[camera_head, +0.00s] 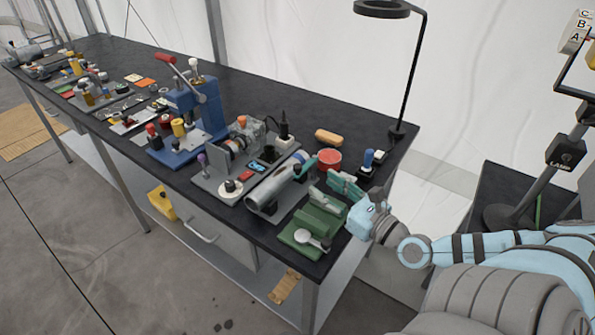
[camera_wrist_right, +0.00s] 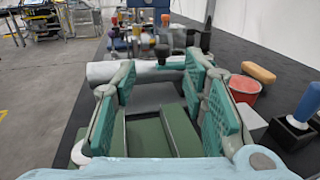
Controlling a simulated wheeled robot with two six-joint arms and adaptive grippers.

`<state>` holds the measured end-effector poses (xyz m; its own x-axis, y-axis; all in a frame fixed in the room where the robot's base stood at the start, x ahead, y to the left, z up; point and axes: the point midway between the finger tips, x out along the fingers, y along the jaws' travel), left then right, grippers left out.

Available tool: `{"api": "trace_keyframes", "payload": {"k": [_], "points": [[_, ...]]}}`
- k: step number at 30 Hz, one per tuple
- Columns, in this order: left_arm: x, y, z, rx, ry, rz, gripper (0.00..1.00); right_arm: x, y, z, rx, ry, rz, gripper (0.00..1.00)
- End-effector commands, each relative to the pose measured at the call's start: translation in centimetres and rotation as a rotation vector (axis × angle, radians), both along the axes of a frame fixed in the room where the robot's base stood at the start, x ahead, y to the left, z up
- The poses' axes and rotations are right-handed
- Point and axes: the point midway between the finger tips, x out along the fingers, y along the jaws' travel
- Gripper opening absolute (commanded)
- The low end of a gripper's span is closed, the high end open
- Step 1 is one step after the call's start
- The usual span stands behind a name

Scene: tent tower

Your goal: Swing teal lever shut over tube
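The grey tube (camera_head: 272,195) lies on a grey fixture near the front right of the bench. In the right wrist view the tube (camera_wrist_right: 104,70) runs across beyond my fingers. A teal piece (camera_head: 306,166), apparently the lever, shows at the tube's far end. In the wrist view a teal part (camera_wrist_right: 172,63) with a black knob shows by the tube; its exact angle is hard to tell. My right gripper (camera_head: 322,185) is open, with its teal-padded fingers apart beside the tube. Nothing shows gripped between its fingers (camera_wrist_right: 162,76). My left gripper is not in view.
A green fixture (camera_head: 298,240) with a round white disc lies below my right gripper. A red tub (camera_head: 329,160), an orange block (camera_head: 328,137) and a blue-knobbed stick (camera_head: 368,158) stand behind. A blue press (camera_head: 193,115) and several tools fill the bench leftward. A lamp (camera_head: 405,90) stands at the back right.

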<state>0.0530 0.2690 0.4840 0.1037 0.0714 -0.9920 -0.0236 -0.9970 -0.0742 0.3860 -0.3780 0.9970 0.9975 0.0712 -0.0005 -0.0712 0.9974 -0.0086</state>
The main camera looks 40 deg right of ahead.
Motion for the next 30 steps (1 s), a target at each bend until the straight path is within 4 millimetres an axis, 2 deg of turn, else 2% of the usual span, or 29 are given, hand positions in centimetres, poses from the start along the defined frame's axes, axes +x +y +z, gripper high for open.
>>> {"api": "trace_keyframes", "payload": {"k": [1,5,6,12,18,26,30], "points": [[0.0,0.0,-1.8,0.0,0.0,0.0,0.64,1.5,0.1,-0.7,0.005,-0.011,-0.001,0.4],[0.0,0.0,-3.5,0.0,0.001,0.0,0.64,5.3,0.3,-0.4,0.013,-0.013,-0.003,0.4],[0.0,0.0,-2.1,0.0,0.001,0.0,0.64,6.0,-0.1,0.1,0.012,-0.004,-0.018,0.4],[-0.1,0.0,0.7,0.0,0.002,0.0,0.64,9.1,0.2,0.7,0.01,-0.004,-0.011,0.4],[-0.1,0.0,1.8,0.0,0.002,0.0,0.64,10.5,0.6,0.2,0.01,-0.002,-0.004,0.4],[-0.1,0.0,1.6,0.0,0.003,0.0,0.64,10.6,0.6,-0.2,0.007,-0.001,-0.002,0.4],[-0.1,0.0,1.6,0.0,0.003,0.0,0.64,10.6,0.6,-0.2,0.007,-0.001,-0.003,0.19]]}}
